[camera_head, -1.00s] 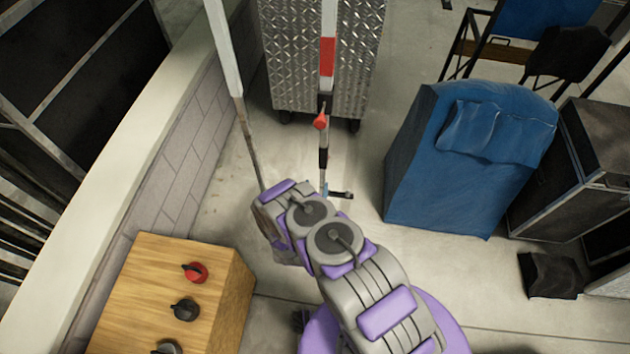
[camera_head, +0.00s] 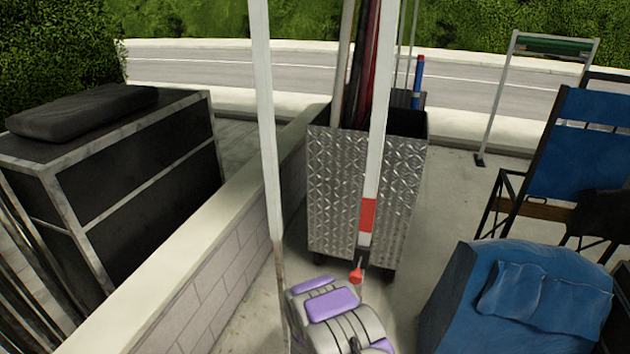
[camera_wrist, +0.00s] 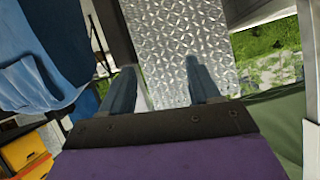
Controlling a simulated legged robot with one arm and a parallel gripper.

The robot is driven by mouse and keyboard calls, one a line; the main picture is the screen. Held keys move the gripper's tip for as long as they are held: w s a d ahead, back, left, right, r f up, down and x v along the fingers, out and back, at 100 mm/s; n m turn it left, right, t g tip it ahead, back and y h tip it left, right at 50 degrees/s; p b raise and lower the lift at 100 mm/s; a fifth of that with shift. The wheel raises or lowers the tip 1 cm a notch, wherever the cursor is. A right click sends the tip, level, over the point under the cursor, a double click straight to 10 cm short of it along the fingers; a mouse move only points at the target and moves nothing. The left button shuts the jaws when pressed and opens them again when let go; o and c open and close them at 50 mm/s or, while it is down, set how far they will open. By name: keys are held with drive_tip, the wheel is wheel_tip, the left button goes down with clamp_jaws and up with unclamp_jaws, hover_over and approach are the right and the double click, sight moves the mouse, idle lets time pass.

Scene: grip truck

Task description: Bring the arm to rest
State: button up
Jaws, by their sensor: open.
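In the wrist view my gripper (camera_wrist: 160,85) is open, with its two blue-grey fingers spread apart and nothing between them. A diamond-plate metal panel shows beyond the fingers. In the head view my purple and grey arm (camera_head: 335,308) shows at the bottom centre, low in front of the metal cart (camera_head: 330,185). The gripper itself cannot be made out in the head view.
A white pole (camera_head: 266,120) and a red-and-white pole (camera_head: 374,160) rise near the arm. A low block wall (camera_head: 225,265) runs along the left. A blue-covered object (camera_head: 470,300) stands at right. Open concrete floor (camera_head: 450,190) lies right of the cart.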

drive_tip(key=s+a+r+n+g+y, duration=0.1)
drive_tip(key=s+r+g+y, duration=0.3)
drive_tip(key=r, duration=0.7)
drive_tip(key=s+r+n+g, duration=0.1)
drive_tip(key=s+r+g, duration=0.1)
drive_tip(key=s+r, duration=0.65)
drive_tip(key=s+d+r+n+g, duration=0.1)
drive_tip(key=s+r, duration=0.5)
drive_tip(key=s, duration=0.6)
drive_tip(key=s+d+r+n+g, duration=0.1)
drive_tip(key=s+d+r+g, duration=0.3)
drive_tip(key=s, duration=0.8)
drive_tip(key=s+d+r+n+g, duration=0.1)
drive_tip(key=s+d+r+g, duration=0.1)
drive_tip(key=s+r, duration=0.6)
drive_tip(key=s+d, duration=0.1)
drive_tip(key=s, duration=0.3)
drive_tip(key=shift+s+d+g, duration=0.25)
drive_tip(key=shift+s+g, duration=0.05)
drive_tip(key=shift+g, duration=0.1)
